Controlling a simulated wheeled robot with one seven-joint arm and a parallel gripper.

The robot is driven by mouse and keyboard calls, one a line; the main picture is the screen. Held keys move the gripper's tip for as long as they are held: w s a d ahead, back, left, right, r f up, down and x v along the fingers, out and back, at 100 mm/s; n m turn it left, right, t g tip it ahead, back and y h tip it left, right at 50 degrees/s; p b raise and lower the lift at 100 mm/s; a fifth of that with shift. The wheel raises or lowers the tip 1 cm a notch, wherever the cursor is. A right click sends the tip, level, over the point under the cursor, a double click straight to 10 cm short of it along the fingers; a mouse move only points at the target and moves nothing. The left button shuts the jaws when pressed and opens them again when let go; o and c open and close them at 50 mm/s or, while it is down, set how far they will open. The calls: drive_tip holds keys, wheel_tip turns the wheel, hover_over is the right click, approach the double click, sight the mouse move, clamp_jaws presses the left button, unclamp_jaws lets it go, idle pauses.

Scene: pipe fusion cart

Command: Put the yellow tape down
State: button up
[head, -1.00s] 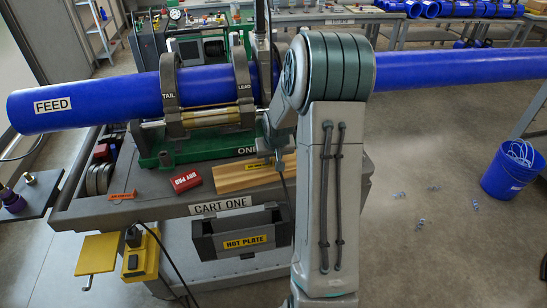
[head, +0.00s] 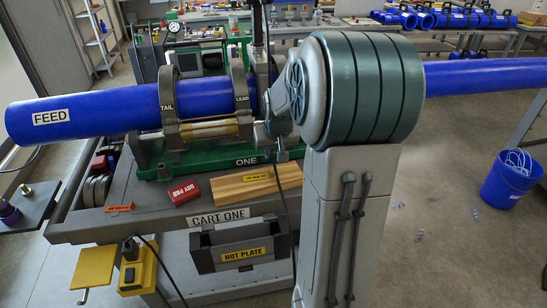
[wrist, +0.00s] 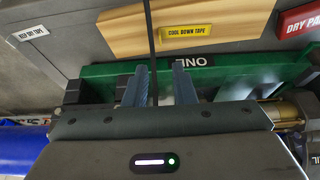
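The only yellow tape I can make out is a small strip lettered COOL DOWN TAPE (head: 257,177), flat on the wooden board (head: 232,190) on the cart. It also shows in the wrist view (wrist: 198,31). My gripper (head: 280,155) is beside the green fusion machine, just above and right of the strip in the head view. In the wrist view its two fingers (wrist: 162,75) stand apart, with nothing visibly clamped. The strip is clear of them. A thin dark line crosses between the fingers in that view; whether it touches them I cannot tell.
The red DRY PAD (wrist: 302,20) lies beside the board. The green machine base (head: 220,160) and blue FEED pipe (head: 100,108) are close to my gripper. The HOT PLATE holder (head: 242,252) hangs on the cart front. A blue bucket (head: 508,180) stands at right.

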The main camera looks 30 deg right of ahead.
drive_tip(key=s+a+r+n, duration=0.1)
drive_tip(key=s+a+r, duration=0.1)
drive_tip(key=s+a, duration=0.6)
drive_tip(key=s+a+r+n+g+y, duration=0.1)
drive_tip(key=s+a+r+n, duration=0.1)
drive_tip(key=s+a, duration=0.7)
drive_tip(key=s, duration=0.5)
drive_tip(key=shift+s+a+r, duration=0.25)
drive_tip(key=shift+s+r, duration=0.05)
